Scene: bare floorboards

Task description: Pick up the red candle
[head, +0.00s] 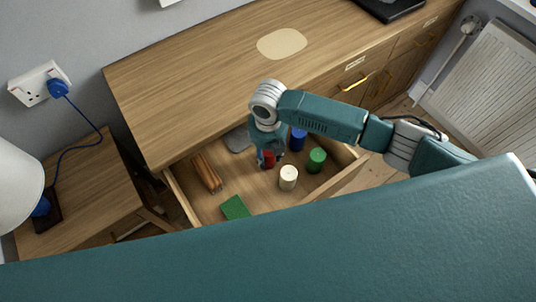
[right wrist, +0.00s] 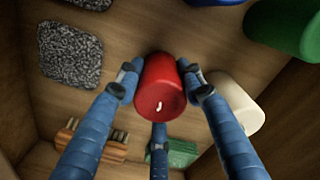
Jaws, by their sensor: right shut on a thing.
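The red candle (right wrist: 160,85) is between the fingers of my right gripper in the right wrist view, its wick end facing the camera. My right gripper (head: 268,158) is shut on it inside the open drawer (head: 205,212). In the head view only part of the red candle (head: 266,160) shows below the gripper, so I cannot tell whether it still touches the drawer floor. My left gripper is not in view.
Close by in the drawer stand a white candle (head: 288,178), a green candle (head: 317,160) and a blue candle (head: 298,139). A brown ridged object (head: 207,173), a green block (head: 235,208) and a grey speckled piece (head: 238,139) lie there too. The dresser top (head: 200,80) is mostly clear.

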